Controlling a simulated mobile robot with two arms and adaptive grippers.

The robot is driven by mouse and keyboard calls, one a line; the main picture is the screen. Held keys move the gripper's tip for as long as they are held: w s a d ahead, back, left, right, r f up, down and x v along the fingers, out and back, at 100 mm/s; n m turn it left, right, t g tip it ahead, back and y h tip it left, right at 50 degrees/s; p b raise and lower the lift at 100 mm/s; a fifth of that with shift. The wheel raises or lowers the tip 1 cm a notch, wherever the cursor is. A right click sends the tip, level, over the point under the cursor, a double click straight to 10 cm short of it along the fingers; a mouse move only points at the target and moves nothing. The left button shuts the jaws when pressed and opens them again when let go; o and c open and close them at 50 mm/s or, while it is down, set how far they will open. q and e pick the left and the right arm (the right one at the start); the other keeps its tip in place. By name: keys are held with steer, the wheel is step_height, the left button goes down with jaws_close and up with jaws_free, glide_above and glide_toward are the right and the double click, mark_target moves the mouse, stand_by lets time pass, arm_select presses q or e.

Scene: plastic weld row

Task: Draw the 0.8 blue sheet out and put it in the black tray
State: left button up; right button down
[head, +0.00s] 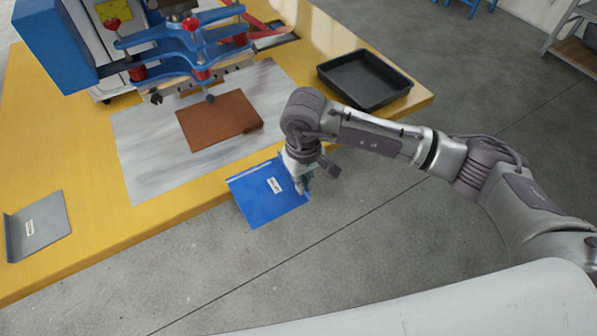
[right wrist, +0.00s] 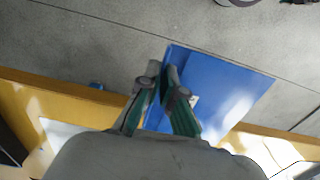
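The blue sheet (head: 262,198) has a small white label, too small to read. My right gripper (head: 301,180) is at the sheet's right side. In the right wrist view, the fingers (right wrist: 162,80) are close together with the edge of the blue sheet (right wrist: 225,85) between them. The black tray (head: 362,79) is empty, at the table's right end, behind my right arm. My left gripper is not in view.
A brown sheet (head: 219,121) lies on a grey mat (head: 150,150) under a blue clamp machine (head: 185,45). A grey labelled sheet (head: 39,226) lies at the left of the yellow table (head: 95,215). Bare table shows around the tray.

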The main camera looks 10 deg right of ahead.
steer(key=s+d+p, duration=0.4)
steer(key=s+d, duration=0.1)
steer(key=s, duration=0.8)
steer(key=shift+s, duration=0.4)
